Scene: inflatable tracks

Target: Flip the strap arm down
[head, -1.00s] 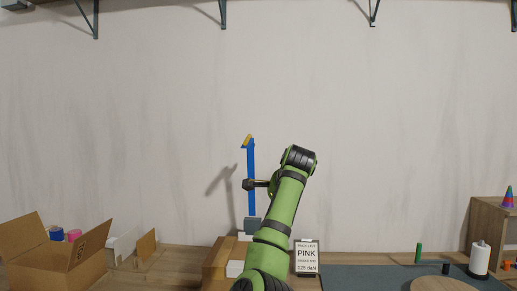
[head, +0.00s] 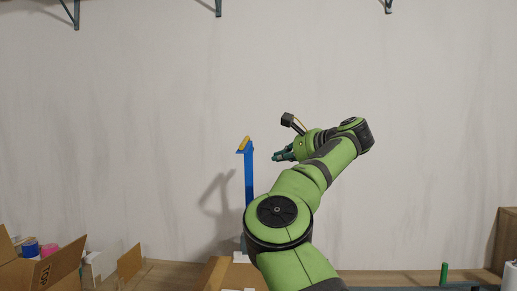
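The blue strap arm (head: 249,180) stands upright, with a yellow piece (head: 245,144) slanting at its top. My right arm comes up from the bottom middle and bends back to the left. My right gripper (head: 277,156) is at the right of the strap arm's upper part, with a gap between them in the picture. I cannot tell whether its small dark fingers are open or shut. The foot of the strap arm is partly hidden by my arm. My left gripper is not in view.
An open cardboard box (head: 35,272) with blue and pink rolls stands at the lower left. A brown box (head: 215,273) is at the strap arm's foot. A green cylinder (head: 444,272) stands at the lower right. The wall behind is bare up to the brackets.

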